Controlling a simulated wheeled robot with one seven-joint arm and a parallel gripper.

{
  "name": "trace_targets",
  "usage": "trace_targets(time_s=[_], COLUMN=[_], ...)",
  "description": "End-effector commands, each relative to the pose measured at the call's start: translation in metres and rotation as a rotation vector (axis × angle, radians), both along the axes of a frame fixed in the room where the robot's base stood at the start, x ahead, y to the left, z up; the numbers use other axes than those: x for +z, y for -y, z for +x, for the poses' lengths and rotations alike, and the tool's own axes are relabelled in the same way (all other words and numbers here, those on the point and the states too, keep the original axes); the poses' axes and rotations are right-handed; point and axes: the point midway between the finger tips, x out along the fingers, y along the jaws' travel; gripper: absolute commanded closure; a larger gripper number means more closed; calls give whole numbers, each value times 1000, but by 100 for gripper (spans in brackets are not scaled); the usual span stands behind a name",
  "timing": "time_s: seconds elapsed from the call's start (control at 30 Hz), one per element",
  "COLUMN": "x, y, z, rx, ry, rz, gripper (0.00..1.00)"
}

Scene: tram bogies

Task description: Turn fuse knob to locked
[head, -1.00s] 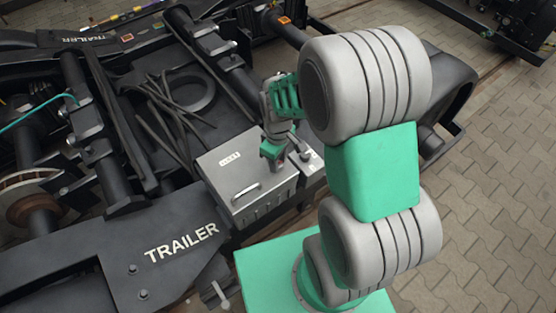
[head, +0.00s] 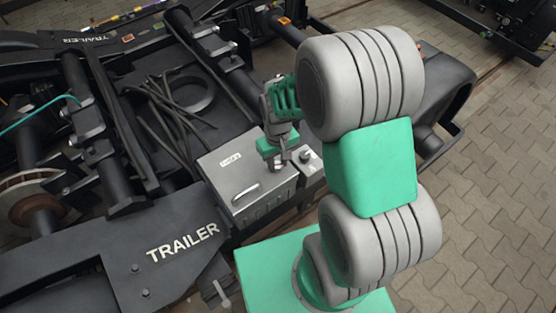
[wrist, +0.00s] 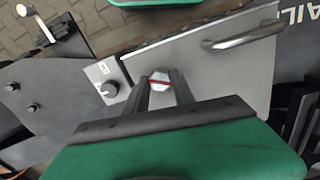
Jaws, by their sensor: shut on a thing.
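A pale hexagonal knob with a red line across it, which looks like the fuse knob (wrist: 158,79), shows between my fingertips in the wrist view. My gripper (wrist: 160,88) is shut on it, one finger on each side. The red line lies nearly level in that picture. In the head view my gripper (head: 277,164) points down at the right part of the grey metal box (head: 238,208).
A black round knob (wrist: 109,89) on a light plate sits left of my fingers in the wrist view. The box has a bar handle (wrist: 243,36). The black bogie frame (head: 130,245) marked TRAILER surrounds the box. Paving (head: 490,200) lies clear at the right.

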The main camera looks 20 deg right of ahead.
Motion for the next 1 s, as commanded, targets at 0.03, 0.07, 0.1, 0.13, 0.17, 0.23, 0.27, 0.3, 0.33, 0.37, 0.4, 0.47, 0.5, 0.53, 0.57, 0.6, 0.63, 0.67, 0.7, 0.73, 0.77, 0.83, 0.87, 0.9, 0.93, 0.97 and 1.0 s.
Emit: trace_targets(time_s=[0.03, 0.07, 0.1, 0.13, 0.17, 0.23, 0.27, 0.3, 0.33, 0.37, 0.4, 0.47, 0.5, 0.53, 0.57, 0.6, 0.63, 0.67, 0.7, 0.73, 0.77, 0.83, 0.87, 0.9, 0.93, 0.97, 1.0], x=[1, 1, 1, 1, 1, 1, 1, 1, 1, 1, 1, 1, 1, 1, 1, 1, 1, 1, 1, 1, 1, 1, 0, 0, 0, 0, 0], y=[0, 0, 0, 0, 0, 0, 0, 0, -1, -1, -1, -1, -1, -1, -1, -1, -1, -1, -1, -1, -1, -1, -1, -1, -1, -1, -1], z=[0, 0, 0, 0, 0, 0, 0, 0, 0, 0, 0, 0, 0, 0, 0, 0, 0, 0, 0, 0, 0, 0, 0, 0, 0, 0, 0], rx=[-43, -71, -109, -138, -166, -233, -261, -299, -328, -356, -394, -451, -489, -518, -546, -584, -612, -640, -677, -704, -730, -788, -812, -843, -865, -885, -911], ry=[-1, -1, -1, -1, -1, -1, -1, -1, -1, -1, -1, 0, 0, 0, 0, 0, 0, 0, 0, 0, 0, -1, -1, -1, -1, -1, -1], rz=[0, 0, 0, 0, 0, 0, 0, 0, 0, 0, 0, 0, 0, 0, 0, 0, 0, 0, 0, 0, 0, 0, 0, 0, 0, 0, 0], gripper=[100, 100, 100, 100, 100, 100, 100, 100, 100, 100, 100, 100, 100, 100, 100, 100, 100, 100, 100, 100, 100, 100, 100, 100, 100, 100, 100])
